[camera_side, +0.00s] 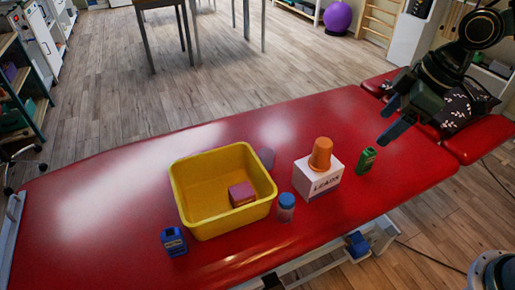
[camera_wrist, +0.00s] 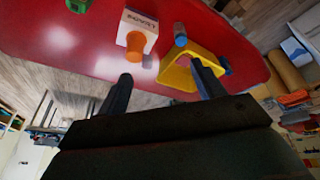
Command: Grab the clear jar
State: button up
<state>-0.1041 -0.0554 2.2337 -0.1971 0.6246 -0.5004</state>
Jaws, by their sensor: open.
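The clear jar (camera_side: 286,211) with a blue lid stands upright on the red treatment table, just right of the yellow tub (camera_side: 188,205) and left of the white box. It also shows in the wrist view (camera_wrist: 180,30), beside the yellow tub (camera_wrist: 171,77). My gripper (camera_side: 392,118) is open and empty, above the right part of the table and well to the right of the jar. In the wrist view its two dark fingers (camera_wrist: 163,78) are spread apart, and the jar lies beyond them.
A white box (camera_side: 316,184) marked LEADS carries an orange cup (camera_side: 320,154). A green container (camera_side: 366,161) stands to its right. A pinkish block (camera_side: 241,194) lies in the tub. The table's left part (camera_side: 90,210) is clear.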

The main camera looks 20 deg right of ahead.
jog(key=w+a+f+n+g+y, duration=0.1)
jog(key=w+a+f+n, duration=0.2)
jog(key=w+a+f, duration=0.3)
jog(key=n+g+y, duration=0.1)
jog(key=n+g, duration=0.1)
jog(key=n, duration=0.2)
send_near(288, 198)
jog(key=r, duration=0.1)
jog(key=shift+s+d+r, duration=0.1)
jog(key=shift+s+d, duration=0.1)
jog(key=shift+s, duration=0.1)
jog(key=shift+x, duration=4.3)
jog(key=shift+w, duration=0.15)
jog(key=shift+x, duration=2.55)
jog(key=shift+w, duration=0.1)
